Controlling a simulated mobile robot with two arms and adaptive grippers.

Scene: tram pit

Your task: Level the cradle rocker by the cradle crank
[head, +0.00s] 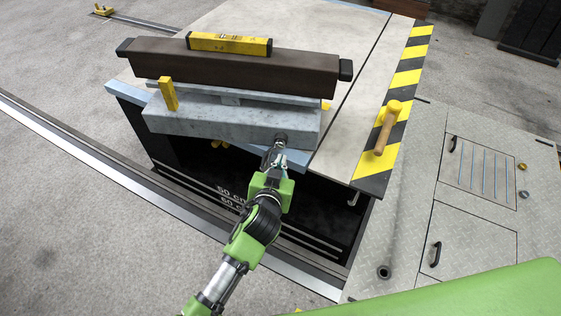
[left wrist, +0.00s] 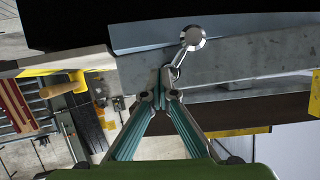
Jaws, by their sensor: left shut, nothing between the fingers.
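The cradle's grey block (head: 235,119) sits on the near edge of a raised platform. A brown beam (head: 232,72) with black end caps lies along its top, and the beam and block slope down to the right in the head view. I cannot tell which part is the rocker, or its true tilt. The metal cradle crank (left wrist: 193,38), with a round knob, is on the block's near face. My left gripper (head: 276,153) is shut and empty, its fingertips (left wrist: 163,80) close beside the crank's lower end; contact is unclear. My right gripper is not in view.
A yellow spirit level (head: 229,43) lies on the beam. A yellow peg (head: 168,94) stands at the block's left. A wooden-handled tool (head: 386,128) lies on the striped platform edge (head: 408,75). A dark pit (head: 300,212) opens below the platform's near edge.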

